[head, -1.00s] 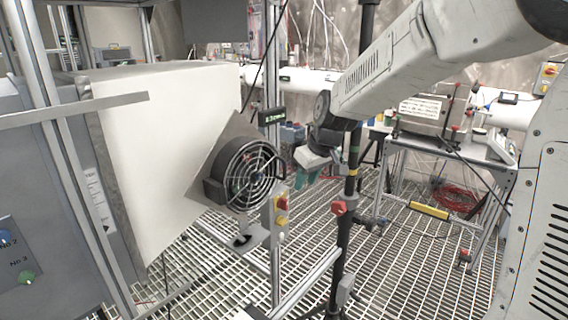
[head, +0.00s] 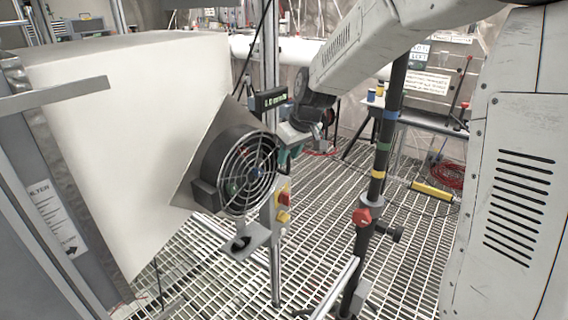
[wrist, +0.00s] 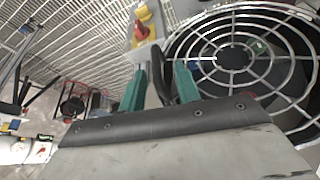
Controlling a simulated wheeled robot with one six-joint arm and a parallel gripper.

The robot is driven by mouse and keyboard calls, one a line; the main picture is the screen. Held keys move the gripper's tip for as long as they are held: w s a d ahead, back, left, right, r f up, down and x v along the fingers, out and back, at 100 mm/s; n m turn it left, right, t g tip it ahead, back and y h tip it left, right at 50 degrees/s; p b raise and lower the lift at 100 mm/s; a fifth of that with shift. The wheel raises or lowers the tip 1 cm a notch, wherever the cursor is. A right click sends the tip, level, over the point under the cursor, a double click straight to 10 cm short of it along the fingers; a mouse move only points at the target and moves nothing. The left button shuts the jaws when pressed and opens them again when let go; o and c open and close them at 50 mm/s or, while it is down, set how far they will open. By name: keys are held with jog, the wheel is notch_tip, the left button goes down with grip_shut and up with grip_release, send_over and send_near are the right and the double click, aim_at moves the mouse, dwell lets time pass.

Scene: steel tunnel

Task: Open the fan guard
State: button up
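The fan guard (head: 262,172), a round wire grille, covers the front of a black fan (head: 212,180) on a tilted grey plate. The guard looks closed over the fan. It also fills the upper right of the wrist view (wrist: 232,57). My gripper (head: 288,154) is just right of the guard's upper edge in the head view, partly hidden behind the fan. In the wrist view its two teal fingers (wrist: 160,84) stand apart beside the guard's rim. A dark slender part shows between them; I cannot tell whether they touch it.
A small display (head: 269,99) is above. A black post (head: 379,165) with a red knob stands to the right. Open grating floor (head: 325,215) lies between.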

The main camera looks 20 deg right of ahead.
aim_at(287, 172)
jog(key=x, duration=0.4)
jog(key=shift+w+d+f, duration=0.15)
jog(key=shift+d+f, duration=0.1)
jog(key=shift+f, duration=0.2)
jog(key=shift+c, duration=0.3)
jog(key=shift+a, duration=0.1)
grip_shut()
